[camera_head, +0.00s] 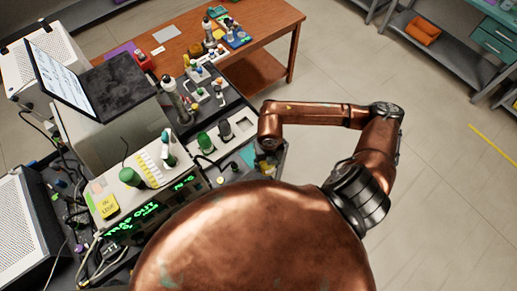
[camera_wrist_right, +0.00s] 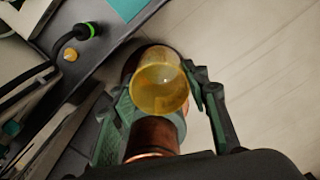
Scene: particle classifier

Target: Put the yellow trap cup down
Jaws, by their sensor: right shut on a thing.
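The yellow trap cup (camera_wrist_right: 160,82) is a translucent yellow, round, open-looking cup. In the right wrist view it sits between the fingers of my right gripper (camera_wrist_right: 165,108), which is shut on it. In the head view my right gripper (camera_head: 265,162) is small and partly hidden below the copper wrist, at the right end of the dark bench. The cup is too small there to make out clearly. My left gripper is not in view.
A machine with a green lit display (camera_head: 150,208) stands left of my right gripper, with green and dark cylinders on its top. In the wrist view, a dark bench edge (camera_wrist_right: 85,65) with cables and a green-ringed plug lies left of the cup. Bare floor (camera_wrist_right: 270,70) lies right.

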